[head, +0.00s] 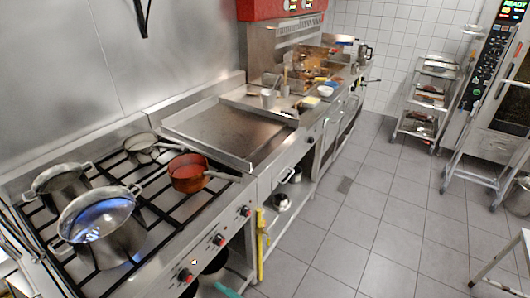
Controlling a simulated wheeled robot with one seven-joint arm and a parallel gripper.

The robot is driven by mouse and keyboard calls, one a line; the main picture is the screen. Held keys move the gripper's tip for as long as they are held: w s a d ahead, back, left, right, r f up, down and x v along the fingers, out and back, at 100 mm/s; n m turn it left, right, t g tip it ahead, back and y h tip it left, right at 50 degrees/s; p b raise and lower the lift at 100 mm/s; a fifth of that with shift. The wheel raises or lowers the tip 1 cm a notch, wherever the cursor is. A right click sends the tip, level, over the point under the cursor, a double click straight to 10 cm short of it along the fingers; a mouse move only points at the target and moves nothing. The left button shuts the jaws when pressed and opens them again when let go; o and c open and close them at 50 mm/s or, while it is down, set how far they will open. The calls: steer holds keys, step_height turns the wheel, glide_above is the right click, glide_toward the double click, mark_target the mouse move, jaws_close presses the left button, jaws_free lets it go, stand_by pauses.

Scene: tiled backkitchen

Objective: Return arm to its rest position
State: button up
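Neither my arm nor my gripper shows in the head view, so its pose and whether it holds anything cannot be seen. The view looks along a steel cooking line. The stove (146,220) at the lower left carries two lidded steel pots, the larger one (100,222) in front, a small light pan (141,143) and a red-brown saucepan (187,172).
A flat griddle (225,128) adjoins the stove, with containers farther back. A wire rack trolley (428,100) and a tall oven (500,95) stand at the back right. A steel table corner (500,262) is at lower right. The tiled floor (365,205) between is mostly clear.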

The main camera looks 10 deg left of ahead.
steer(key=s+d+m+t+h, duration=0.3)
steer(key=s+d, duration=0.2)
steer(key=d, duration=0.4)
steer(key=s+d+m+t+h, duration=0.2)
steer(key=s+d+m, duration=0.25)
steer(key=d, duration=0.55)
steer(key=s+d+r+m+t+h, duration=0.1)
steer(key=s+r+m+h, duration=0.3)
steer(key=s+m+h, duration=0.1)
steer(key=s+d+r+m+t+h, duration=0.1)
steer(key=s+r+m+t+h, duration=0.1)
steer(key=s+m+h, duration=0.4)
steer(key=shift+s+d+r+m+h, duration=0.25)
steer(key=shift+s+r+m, duration=0.65)
steer(key=shift+s, duration=1.05)
steer(key=shift+a, duration=0.1)
steer(key=shift+c, duration=0.2)
steer(key=c, duration=0.5)
steer(key=shift+o, duration=0.2)
steer(key=shift+w, duration=0.15)
